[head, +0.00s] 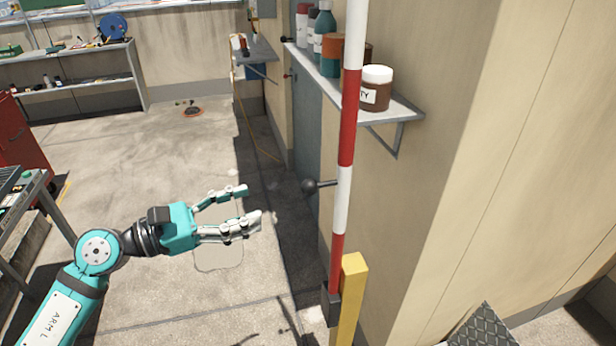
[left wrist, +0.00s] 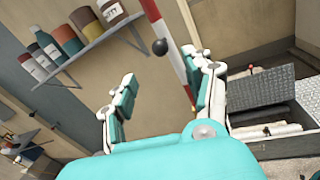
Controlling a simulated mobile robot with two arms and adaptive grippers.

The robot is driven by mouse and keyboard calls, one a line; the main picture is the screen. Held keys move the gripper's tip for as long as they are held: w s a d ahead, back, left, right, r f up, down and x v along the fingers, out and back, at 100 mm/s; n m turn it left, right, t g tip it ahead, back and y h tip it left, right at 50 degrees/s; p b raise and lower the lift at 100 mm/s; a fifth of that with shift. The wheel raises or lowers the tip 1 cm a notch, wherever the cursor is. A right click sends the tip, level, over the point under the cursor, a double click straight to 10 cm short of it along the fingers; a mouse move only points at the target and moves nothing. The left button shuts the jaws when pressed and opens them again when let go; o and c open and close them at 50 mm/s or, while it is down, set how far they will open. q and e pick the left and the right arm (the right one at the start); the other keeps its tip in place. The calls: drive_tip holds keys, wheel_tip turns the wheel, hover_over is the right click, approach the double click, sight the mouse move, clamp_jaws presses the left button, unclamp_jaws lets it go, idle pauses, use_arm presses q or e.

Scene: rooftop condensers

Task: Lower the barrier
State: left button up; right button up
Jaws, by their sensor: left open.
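The barrier (head: 348,135) is a red and white striped pole standing upright in the head view, its lower end beside a yellow post (head: 352,300). A dark ball knob (head: 308,186) on a short stem sticks out from the pole to the left. My left gripper (head: 254,205) is open and empty, left of the knob and apart from it. In the left wrist view the pole (left wrist: 163,24) and the knob (left wrist: 160,46) show beyond and between the open fingers (left wrist: 160,90). My right gripper is not in view.
A wall shelf (head: 400,108) with several jars and bottles is behind the pole. A metal rack (head: 30,190) and red cabinet (head: 18,135) stand at the left. A ridged metal plate (head: 484,328) lies at the lower right. The floor between is mostly clear.

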sight(303, 184)
use_arm(q)
drive_tip(key=p+x, duration=0.4)
drive_tip(key=x, duration=0.7)
drive_tip(key=shift+w+d+r+p, duration=0.15)
drive_tip(key=shift+d+p, duration=0.15)
drive_tip(key=shift+d, duration=0.05)
drive_tip(key=shift+w+d, duration=0.25)
drive_tip(key=shift+d, duration=0.2)
clamp_jaws()
